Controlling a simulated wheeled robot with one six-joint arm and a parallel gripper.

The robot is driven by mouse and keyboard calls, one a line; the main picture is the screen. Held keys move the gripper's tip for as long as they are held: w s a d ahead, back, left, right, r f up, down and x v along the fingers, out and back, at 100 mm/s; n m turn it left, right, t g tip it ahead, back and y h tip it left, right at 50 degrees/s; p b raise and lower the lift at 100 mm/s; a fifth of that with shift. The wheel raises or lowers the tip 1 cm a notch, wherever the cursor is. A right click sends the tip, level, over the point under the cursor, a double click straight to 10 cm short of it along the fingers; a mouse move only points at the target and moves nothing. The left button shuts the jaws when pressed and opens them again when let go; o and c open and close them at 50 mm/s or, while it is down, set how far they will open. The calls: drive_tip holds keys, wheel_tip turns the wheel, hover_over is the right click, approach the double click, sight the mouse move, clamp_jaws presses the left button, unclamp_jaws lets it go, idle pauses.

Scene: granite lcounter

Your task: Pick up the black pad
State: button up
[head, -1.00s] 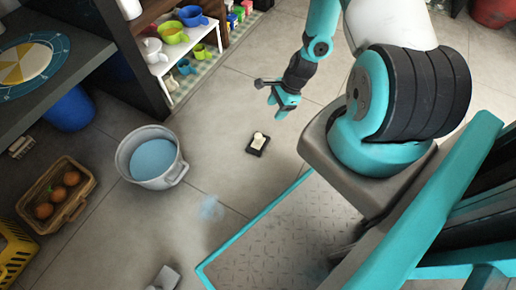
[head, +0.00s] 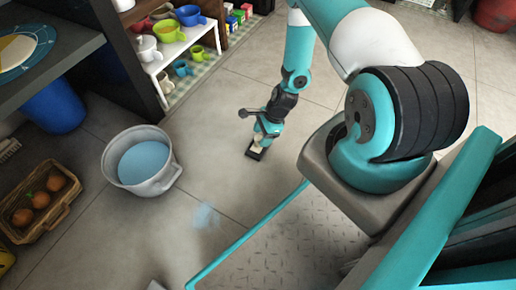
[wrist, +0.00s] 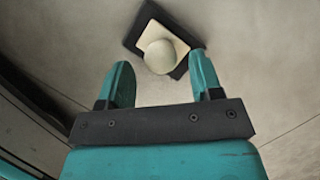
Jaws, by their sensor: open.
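The black pad (wrist: 145,19) lies flat on the floor with a pale square and a rounded whitish object (wrist: 160,56) on top of it. In the head view the pad (head: 252,155) is mostly hidden behind my gripper (head: 260,139). In the wrist view my gripper (wrist: 162,83) is open and empty. Its two teal fingers point toward the pad, which sits just beyond the fingertips, slightly tilted in the picture. I cannot tell the exact height of the fingers above it.
A grey pot (head: 165,181) with blue content stands on the floor to the left. A basket (head: 20,225) of round orange-brown things is farther left. A white shelf (head: 180,47) with colourful cups stands behind. The floor around the pad is clear.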

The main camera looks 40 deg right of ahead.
sight(260, 137)
drive_tip(key=b+x, duration=0.2)
drive_tip(key=x, duration=0.2)
drive_tip(key=shift+w+r, duration=0.1)
drive_tip(key=shift+c, duration=0.3)
drive_tip(key=c, duration=1)
drive_tip(key=shift+o, duration=0.2)
drive_tip(key=shift+r, duration=0.1)
